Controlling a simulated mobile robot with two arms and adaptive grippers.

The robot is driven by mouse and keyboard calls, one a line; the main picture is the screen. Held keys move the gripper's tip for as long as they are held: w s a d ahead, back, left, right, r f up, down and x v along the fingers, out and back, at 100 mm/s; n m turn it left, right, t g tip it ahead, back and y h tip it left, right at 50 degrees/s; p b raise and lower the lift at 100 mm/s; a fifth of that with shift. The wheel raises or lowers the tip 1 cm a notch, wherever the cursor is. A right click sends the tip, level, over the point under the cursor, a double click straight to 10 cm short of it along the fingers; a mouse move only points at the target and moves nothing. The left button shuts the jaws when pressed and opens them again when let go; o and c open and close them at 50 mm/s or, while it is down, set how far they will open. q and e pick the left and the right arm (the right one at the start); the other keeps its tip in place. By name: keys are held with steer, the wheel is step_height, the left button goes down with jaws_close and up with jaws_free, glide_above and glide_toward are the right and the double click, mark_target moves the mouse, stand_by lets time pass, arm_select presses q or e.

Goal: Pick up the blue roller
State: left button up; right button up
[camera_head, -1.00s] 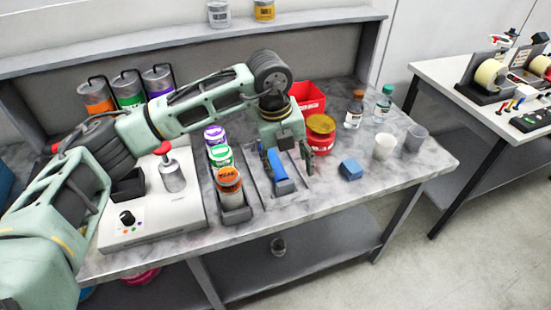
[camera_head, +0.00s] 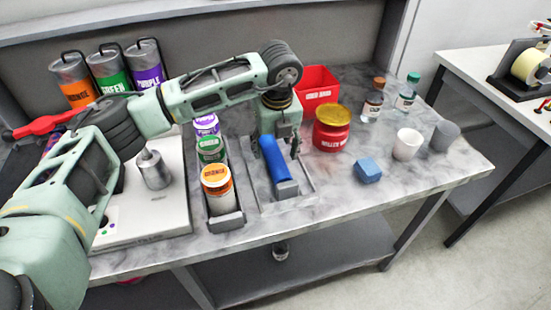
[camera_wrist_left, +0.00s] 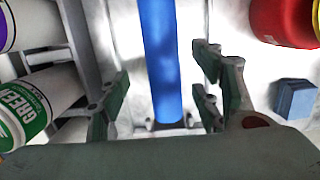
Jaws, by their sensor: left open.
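The blue roller (camera_head: 274,159) rests in a grey tray (camera_head: 303,188) on the marble bench, tilted in the head view, its near end on a small grey support. My left gripper (camera_head: 281,148) is over the tray, pointing down, with its fingers open. In the left wrist view the roller (camera_wrist_left: 160,60) runs between the two spread fingers of my gripper (camera_wrist_left: 163,100), with a visible gap on each side. In the head view one finger shows right of the roller; the other is largely hidden. My right gripper is not in view.
A grey rack (camera_head: 227,222) with orange, green and purple cans stands close left of the tray. A red jar (camera_head: 331,135), red bin (camera_head: 317,84), blue block (camera_head: 368,170), cups (camera_head: 407,144) and bottles (camera_head: 374,97) stand to the right. The bench's front right is clear.

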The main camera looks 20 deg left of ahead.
mark_target(276, 155)
arm_select(q)
steer(key=shift+s+f+p, duration=0.1)
steer(key=shift+f+p, duration=0.25)
steer(key=shift+f, duration=0.05)
steer(key=f, duration=0.2)
steer(key=f+p, duration=0.1)
steer(key=shift+w+d+f, duration=0.1)
steer(key=shift+w+f, duration=0.4)
steer(key=shift+f, duration=0.2)
steer(key=shift+c, duration=0.4)
jaws_close()
steer(key=shift+r, duration=0.15)
